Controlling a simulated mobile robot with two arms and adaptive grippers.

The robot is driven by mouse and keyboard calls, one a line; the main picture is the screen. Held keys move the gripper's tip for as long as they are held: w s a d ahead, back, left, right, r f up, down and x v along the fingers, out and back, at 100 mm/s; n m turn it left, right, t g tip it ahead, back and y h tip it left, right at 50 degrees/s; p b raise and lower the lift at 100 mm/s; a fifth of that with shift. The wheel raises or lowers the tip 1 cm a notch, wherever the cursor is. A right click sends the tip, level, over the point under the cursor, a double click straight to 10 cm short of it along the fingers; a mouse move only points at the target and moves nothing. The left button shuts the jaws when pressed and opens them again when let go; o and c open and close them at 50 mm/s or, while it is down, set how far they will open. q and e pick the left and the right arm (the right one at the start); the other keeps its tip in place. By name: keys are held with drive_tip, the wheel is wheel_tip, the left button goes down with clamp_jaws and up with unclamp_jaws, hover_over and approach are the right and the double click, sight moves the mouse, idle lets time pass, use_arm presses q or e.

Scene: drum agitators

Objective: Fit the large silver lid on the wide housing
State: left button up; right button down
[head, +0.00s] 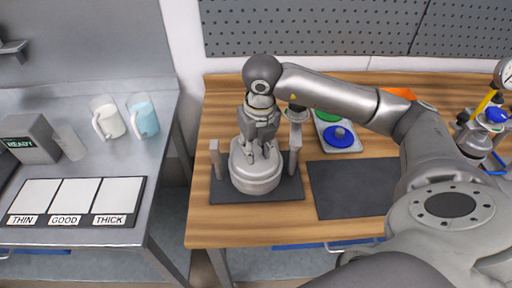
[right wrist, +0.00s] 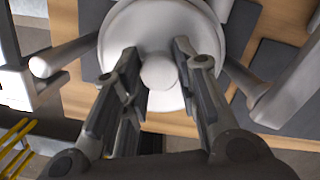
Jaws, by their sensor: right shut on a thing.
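The large silver lid (right wrist: 150,25) is a pale round disc with a knob (right wrist: 160,71) in its middle, seen in the right wrist view. My right gripper (head: 257,153) is shut on this knob, its fingers also showing in the right wrist view (right wrist: 158,80) on either side of it. The wide housing (head: 258,186) is a pale grey round body on a dark mat, directly under the gripper in the head view. The lid is at the top of the housing; I cannot tell if it is fully seated. My left gripper is not in view.
Upright posts (head: 215,158) flank the housing. A tray (head: 352,148) with a green lid (head: 326,115) and a blue lid (head: 340,136) stands behind. A bare dark mat (head: 350,190) lies to the right. The left table holds two mugs (head: 107,118) and a labelled panel (head: 75,200).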

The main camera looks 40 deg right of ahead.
idle(0.3)
drive_tip(key=c, duration=1.1)
unclamp_jaws()
drive_tip(key=shift+o, duration=0.2)
wheel_tip(320, 180, up, 12)
drive_tip(key=s, duration=0.1)
drive_tip(key=shift+s+a, duration=0.15)
drive_tip(key=shift+s, duration=0.1)
drive_tip(key=shift+f, duration=0.1)
